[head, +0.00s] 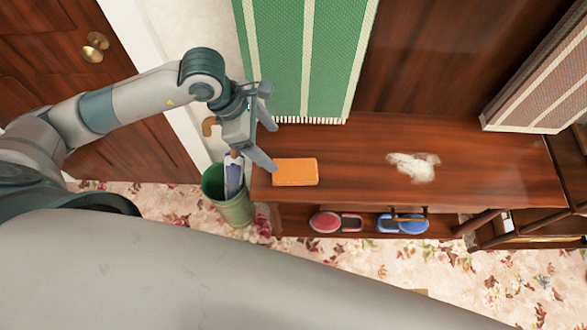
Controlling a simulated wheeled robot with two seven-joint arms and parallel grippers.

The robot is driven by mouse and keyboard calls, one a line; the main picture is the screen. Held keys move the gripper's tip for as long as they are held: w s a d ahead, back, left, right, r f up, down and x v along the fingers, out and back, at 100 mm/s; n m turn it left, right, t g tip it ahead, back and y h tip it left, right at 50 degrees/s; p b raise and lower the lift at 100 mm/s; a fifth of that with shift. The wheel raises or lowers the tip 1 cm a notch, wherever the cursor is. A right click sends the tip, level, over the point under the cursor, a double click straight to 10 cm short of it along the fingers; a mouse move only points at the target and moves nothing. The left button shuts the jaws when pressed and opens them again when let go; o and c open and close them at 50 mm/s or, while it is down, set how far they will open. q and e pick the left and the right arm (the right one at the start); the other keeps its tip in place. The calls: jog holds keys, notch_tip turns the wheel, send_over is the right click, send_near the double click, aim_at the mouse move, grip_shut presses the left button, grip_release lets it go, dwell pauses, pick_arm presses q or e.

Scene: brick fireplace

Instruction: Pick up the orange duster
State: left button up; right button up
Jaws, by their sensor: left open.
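The orange duster (295,172) is a flat orange block lying on the left end of the wooden bench top (350,150). My left gripper (271,147) is open, its two fingers spread just left of the duster and pointing toward it. The gap between the fingers looks empty. From this angle I cannot tell how high the fingers are above the bench. My right gripper is not in view.
A green bin (235,208) holding umbrellas stands left of the bench. A whitish patch (413,167) lies on the bench top. Red shoes (335,222) and blue shoes (402,223) sit on the shelf below. A green striped cloth (305,55) hangs behind.

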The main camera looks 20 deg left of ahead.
pick_arm(q)
jog(key=p, duration=0.2)
send_near(292, 170)
jog(key=shift+w+d+f, duration=0.15)
jog(key=shift+w+d, duration=0.15)
jog(key=shift+w, duration=0.2)
jog(key=x, duration=0.3)
jog(key=shift+f, duration=0.1)
jog(key=shift+s+f, duration=0.1)
jog(key=shift+f, duration=0.1)
jog(key=shift+f+p, duration=0.15)
jog(key=shift+p, duration=0.15)
jog(key=shift+d+f+p, duration=0.3)
jog(key=shift+f+p, duration=0.15)
jog(key=shift+p, duration=0.1)
jog(key=x, duration=0.1)
jog(key=p+x, duration=0.1)
jog(key=x, duration=0.1)
jog(key=shift+s+f, duration=0.1)
jog(key=shift+s, duration=0.1)
jog(key=shift+d+f, duration=0.1)
jog(key=shift+f, duration=0.4)
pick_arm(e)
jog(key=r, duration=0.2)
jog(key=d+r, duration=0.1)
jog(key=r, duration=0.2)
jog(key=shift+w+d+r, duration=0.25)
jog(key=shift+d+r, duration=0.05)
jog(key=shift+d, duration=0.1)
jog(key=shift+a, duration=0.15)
